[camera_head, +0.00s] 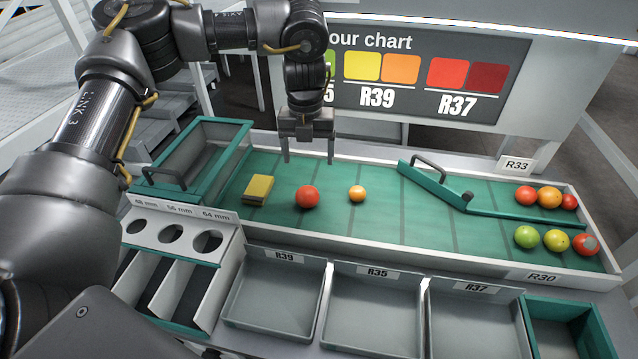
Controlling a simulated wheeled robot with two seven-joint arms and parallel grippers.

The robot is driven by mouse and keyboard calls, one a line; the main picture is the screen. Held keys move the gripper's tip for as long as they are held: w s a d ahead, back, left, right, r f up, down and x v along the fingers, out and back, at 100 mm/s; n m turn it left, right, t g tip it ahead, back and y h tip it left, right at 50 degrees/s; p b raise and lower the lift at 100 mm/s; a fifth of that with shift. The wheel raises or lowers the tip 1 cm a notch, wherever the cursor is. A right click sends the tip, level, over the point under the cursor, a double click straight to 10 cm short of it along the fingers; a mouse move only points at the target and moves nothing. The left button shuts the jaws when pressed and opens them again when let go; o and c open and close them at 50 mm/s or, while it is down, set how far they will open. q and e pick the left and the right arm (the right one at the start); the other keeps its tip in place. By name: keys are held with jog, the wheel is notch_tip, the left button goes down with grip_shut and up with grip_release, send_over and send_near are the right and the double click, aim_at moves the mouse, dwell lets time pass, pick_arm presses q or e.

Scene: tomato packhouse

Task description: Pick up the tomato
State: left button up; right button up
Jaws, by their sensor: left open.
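A red tomato (308,197) lies on the green belt surface left of the middle. A smaller orange tomato (357,194) lies a short way to its right. Several more tomatoes sit at the right end: a red one (526,195), an orange one (549,197), a green one (527,237), a yellow one (556,240) and a red one with a grey patch (585,244). My left gripper (308,158) points down above and behind the red tomato, open, with nothing between its fingers. My right gripper is not in view.
A yellow sponge-like block (258,190) lies left of the red tomato. A green tray (185,201) stands at the left. A green divider with a handle (433,186) crosses the belt. Grey bins (372,325) and a sizing board (178,214) line the front.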

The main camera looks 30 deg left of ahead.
aim_at(307, 189)
pick_arm(q)
jog(key=s, duration=0.1)
jog(key=s+f, duration=0.1)
jog(key=s, duration=0.1)
jog(key=shift+s+d+f, duration=0.15)
jog(key=shift+s+f, duration=0.1)
jog(key=shift+f, duration=0.15)
jog(key=w+f, duration=0.2)
jog(key=f, duration=0.1)
jog(key=shift+w+d+f, duration=0.1)
jog(key=shift+d, duration=0.05)
jog(key=shift+w+f, duration=0.45)
jog(key=shift+f, duration=0.05)
jog(key=shift+s+a+r, duration=0.15)
jog(key=shift+s+a, duration=0.1)
jog(key=shift+s, duration=0.2)
jog(key=shift+s+d+f+p, duration=0.1)
jog(key=shift+s+f+p, duration=0.15)
jog(key=shift+f+p, duration=0.2)
jog(key=shift+s+f+p, duration=0.2)
jog(key=shift+f+p, duration=0.25)
jog(key=f, duration=0.3)
jog(key=shift+w+f, duration=0.1)
jog(key=shift+w, duration=0.15)
jog(key=shift+s, duration=0.15)
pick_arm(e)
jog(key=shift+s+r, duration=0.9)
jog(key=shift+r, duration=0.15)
pick_arm(q)
jog(key=shift+c, duration=0.5)
